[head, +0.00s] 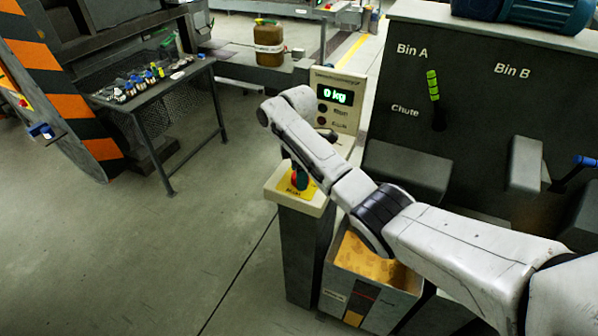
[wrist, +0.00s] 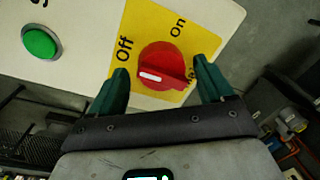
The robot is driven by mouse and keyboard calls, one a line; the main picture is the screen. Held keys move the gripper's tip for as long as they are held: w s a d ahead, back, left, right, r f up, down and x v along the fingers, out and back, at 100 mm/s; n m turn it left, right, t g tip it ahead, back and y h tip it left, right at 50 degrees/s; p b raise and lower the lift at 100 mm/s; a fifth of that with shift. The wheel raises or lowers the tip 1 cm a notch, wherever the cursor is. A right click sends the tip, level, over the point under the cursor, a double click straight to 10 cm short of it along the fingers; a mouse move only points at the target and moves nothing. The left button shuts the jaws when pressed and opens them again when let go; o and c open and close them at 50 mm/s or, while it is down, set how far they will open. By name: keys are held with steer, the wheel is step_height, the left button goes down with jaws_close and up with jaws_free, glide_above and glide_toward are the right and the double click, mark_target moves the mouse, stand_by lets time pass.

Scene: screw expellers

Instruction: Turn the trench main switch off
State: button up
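The trench main switch is a red rotary knob (wrist: 165,62) on a yellow plate (wrist: 200,38) in the wrist view. The plate reads "Off" at left and "On" at the top; other lettering by the right finger is partly hidden. The knob's white mark lies on its left side, pointing left in the picture. My gripper (wrist: 161,68) is open, with one green finger on each side of the knob and visible gaps between. In the head view my gripper (head: 301,176) is over the yellow plate (head: 288,190) on a post; the knob is largely hidden there.
A green button (wrist: 40,41) sits left of the switch on the same pale panel. In the head view a display box (head: 337,98) reads "0 kg" behind the post. An open bin (head: 335,288) stands beside the post under my arm. The floor at left is clear.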

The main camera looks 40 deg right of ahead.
step_height(320, 180, up, 11)
steer(key=p, duration=0.1)
steer(key=shift+w+d+f, duration=0.15)
steer(key=shift+w+d, duration=0.1)
steer(key=shift+w, duration=0.1)
stand_by(0.8)
steer(key=s+a+f+m+y+b, duration=0.1)
steer(key=s+a+f, duration=0.2)
steer(key=a+f, duration=0.35)
steer(key=s+a+f+m+t, duration=0.1)
steer(key=s+a+f+m, duration=0.15)
steer(key=a+f, duration=0.35)
steer(key=s+a+f+y+b, duration=0.1)
steer(key=s+a+f, duration=0.35)
steer(key=a, duration=0.35)
steer(key=s+d+f+m+h+b, duration=0.1)
steer(key=s+m, duration=0.3)
steer(key=s, duration=0.9)
steer(key=s+d+f+m+h+b, duration=0.1)
steer(key=s+f+m, duration=0.3)
steer(key=s, duration=0.9)
steer(key=shift+d+f+t+h+b, duration=0.25)
steer(key=shift+t+h+b, duration=0.05)
steer(key=shift+b, duration=0.2)
